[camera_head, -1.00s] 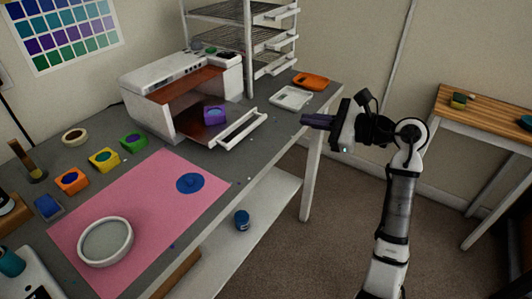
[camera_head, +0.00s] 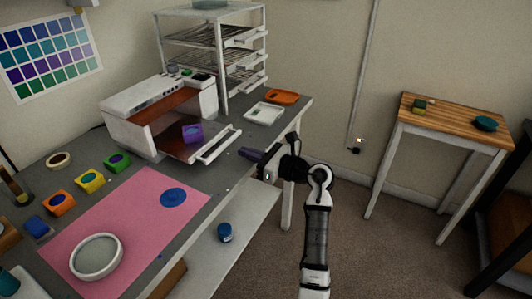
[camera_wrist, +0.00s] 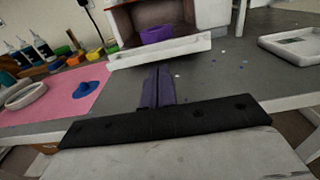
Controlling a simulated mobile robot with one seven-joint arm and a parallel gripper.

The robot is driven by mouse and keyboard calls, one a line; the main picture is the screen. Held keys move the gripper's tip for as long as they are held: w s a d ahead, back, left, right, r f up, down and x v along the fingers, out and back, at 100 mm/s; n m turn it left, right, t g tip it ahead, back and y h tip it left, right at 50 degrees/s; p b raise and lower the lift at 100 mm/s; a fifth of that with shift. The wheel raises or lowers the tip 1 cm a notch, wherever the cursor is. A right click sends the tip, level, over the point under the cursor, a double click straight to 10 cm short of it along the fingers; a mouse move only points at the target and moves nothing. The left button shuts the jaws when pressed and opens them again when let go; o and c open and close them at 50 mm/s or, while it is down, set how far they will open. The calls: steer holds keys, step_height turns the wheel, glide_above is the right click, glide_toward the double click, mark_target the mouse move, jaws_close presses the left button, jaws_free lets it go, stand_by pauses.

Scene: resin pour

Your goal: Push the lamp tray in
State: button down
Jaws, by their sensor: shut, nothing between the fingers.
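The white lamp box (camera_head: 160,110) stands on the grey bench with its front open. Its lamp tray (camera_head: 218,147) is pulled out, with a white front bar and a brown floor. A purple mould (camera_head: 193,133) with a blue filling sits on the tray. In the wrist view the tray's white front bar (camera_wrist: 160,53) lies just ahead of my fingers, and the purple mould (camera_wrist: 157,34) is behind it. My gripper (camera_head: 246,152) is shut and empty, to the right of the tray front at the bench edge. Its fingers (camera_wrist: 158,85) point toward the bar; I cannot tell if they touch.
A white shallow tray (camera_head: 264,113) and an orange tray (camera_head: 282,97) lie behind, next to a wire rack (camera_head: 215,50). A pink mat (camera_head: 130,220) with a round white dish (camera_head: 96,257) covers the front bench. A wooden side table (camera_head: 455,123) stands right.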

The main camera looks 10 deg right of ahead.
mark_target(204, 138)
steer(key=p+x, duration=0.1)
steer(key=x, duration=0.1)
steer(key=shift+w+a+r, duration=0.15)
steer(key=shift+w+a, duration=0.05)
steer(key=shift+a, duration=0.15)
steer(key=shift+w+a, duration=0.4)
steer(key=shift+a, duration=0.1)
steer(key=shift+a+f, duration=0.1)
steer(key=shift+f, duration=0.1)
steer(key=b+x, duration=0.3)
steer(key=x, duration=0.9)
steer(key=shift+w+a+b, duration=0.15)
steer(key=shift+b, duration=0.2)
steer(key=shift+r, duration=0.2)
steer(key=shift+f, duration=0.1)
steer(key=shift+a, duration=0.1)
